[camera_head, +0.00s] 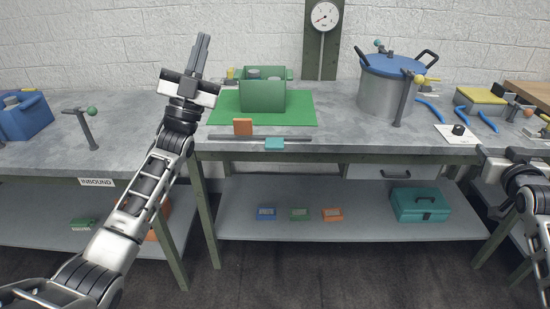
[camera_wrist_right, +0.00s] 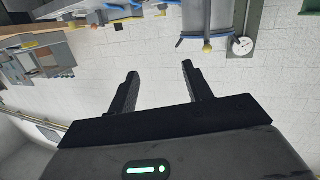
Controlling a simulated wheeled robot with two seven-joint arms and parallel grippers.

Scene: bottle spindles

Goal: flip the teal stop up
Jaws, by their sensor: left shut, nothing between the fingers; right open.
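The teal stop (camera_head: 274,143) is a small flat block on the dark rail (camera_head: 225,137) along the front edge of the middle bench. It looks folded down at the edge. My left gripper (camera_head: 202,45) points upward, shut and empty, to the left of the stop and apart from it. My right gripper is open and empty in the right wrist view (camera_wrist_right: 158,78), with the wall and bench behind its fingers. In the head view only part of my right arm shows at the right edge.
An orange block (camera_head: 243,127) stands just behind the rail. A green bin (camera_head: 263,97) sits on a green mat (camera_head: 300,116). A blue-lidded pot (camera_head: 385,88) and T-handled posts (camera_head: 405,100) stand to the right. A teal toolbox (camera_head: 420,206) is on the shelf below.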

